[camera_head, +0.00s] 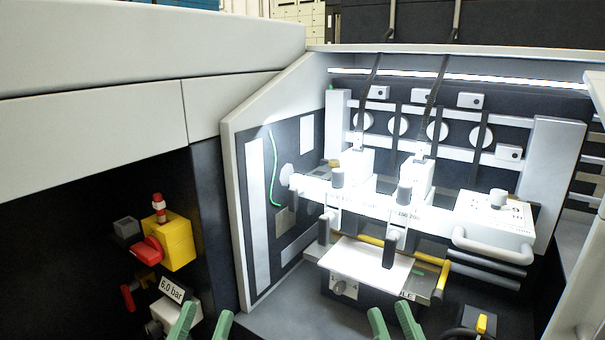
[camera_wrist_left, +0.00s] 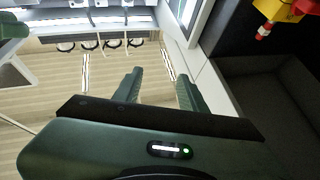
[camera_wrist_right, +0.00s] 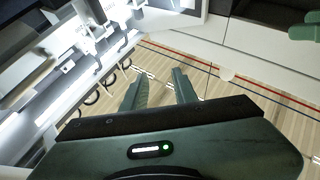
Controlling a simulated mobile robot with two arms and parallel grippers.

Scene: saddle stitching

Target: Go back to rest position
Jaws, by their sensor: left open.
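My left gripper (camera_head: 200,322) shows at the bottom edge of the head view, with its two green fingers apart and nothing between them. The left wrist view also shows its fingers (camera_wrist_left: 160,85) apart and empty, above the pale striped floor. My right gripper (camera_head: 390,317) is at the bottom edge, in front of the stitching machine (camera_head: 340,225). Its fingers are apart and empty, and the right wrist view shows the same fingers (camera_wrist_right: 160,80) over the floor. Neither gripper visibly touches anything. Most of both arms is out of the head view.
A yellow box with a red knob (camera_head: 178,240) and a "6.0 bar" label (camera_head: 172,288) are on the dark panel at left. A white plate (camera_head: 365,262) sits low in the machine. A white box with a handle (camera_head: 495,225) is at right. Striped floor (camera_wrist_left: 60,80) lies below.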

